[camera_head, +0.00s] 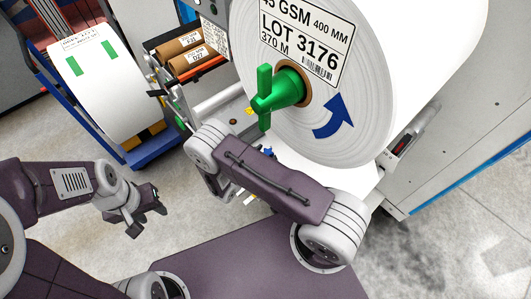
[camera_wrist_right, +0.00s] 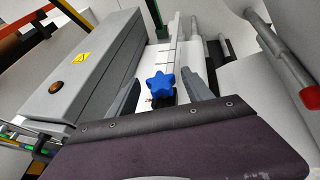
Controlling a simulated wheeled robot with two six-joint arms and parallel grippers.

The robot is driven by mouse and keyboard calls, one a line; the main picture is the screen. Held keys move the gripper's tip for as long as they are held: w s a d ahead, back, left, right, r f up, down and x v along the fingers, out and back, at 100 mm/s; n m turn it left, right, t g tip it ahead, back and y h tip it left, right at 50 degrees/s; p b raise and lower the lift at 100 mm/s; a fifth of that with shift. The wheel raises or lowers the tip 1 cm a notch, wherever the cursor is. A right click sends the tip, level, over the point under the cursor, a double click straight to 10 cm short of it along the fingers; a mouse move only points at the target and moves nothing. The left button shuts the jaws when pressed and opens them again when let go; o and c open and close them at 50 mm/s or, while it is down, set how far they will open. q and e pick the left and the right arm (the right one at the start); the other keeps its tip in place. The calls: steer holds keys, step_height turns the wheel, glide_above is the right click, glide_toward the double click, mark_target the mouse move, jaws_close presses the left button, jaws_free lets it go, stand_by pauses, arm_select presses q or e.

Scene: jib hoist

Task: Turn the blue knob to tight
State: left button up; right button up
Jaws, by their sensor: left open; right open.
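The blue star-shaped knob (camera_wrist_right: 160,84) shows in the right wrist view, on a small dark mount beside a pale bar. My right gripper (camera_wrist_right: 162,80) is open, with one grey finger on each side of the knob in that view. I cannot tell whether the fingers touch it. In the head view a small blue piece, apparently the knob (camera_head: 268,151), shows just above my right arm, which hides my right gripper there. My left gripper (camera_head: 149,211) is open and empty over the floor at the lower left.
A large white roll (camera_head: 345,90) with a green hub handle (camera_head: 277,90) stands above my right arm. A grey housing (camera_wrist_right: 85,85) with a yellow warning label is left of the knob. A blue cart (camera_head: 155,148) with another roll (camera_head: 95,75) stands at the left.

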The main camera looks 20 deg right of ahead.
steer(key=shift+c, duration=0.3)
jaws_close()
steer(key=m+g+b, duration=0.1)
steer(key=h+b, duration=0.1)
steer(key=b, duration=0.1)
steer(key=shift+w+f+m+g, duration=0.3)
steer(key=shift+f+m+g, duration=0.1)
steer(key=shift+r+m+g+b, duration=0.1)
steer(key=shift+m+g+b, duration=0.3)
steer(key=shift+g+b, duration=0.15)
steer(key=shift+r, duration=0.3)
steer(key=shift+o, duration=0.3)
jaws_free()
steer(key=shift+h, duration=0.3)
steer(key=shift+s+a, duration=0.1)
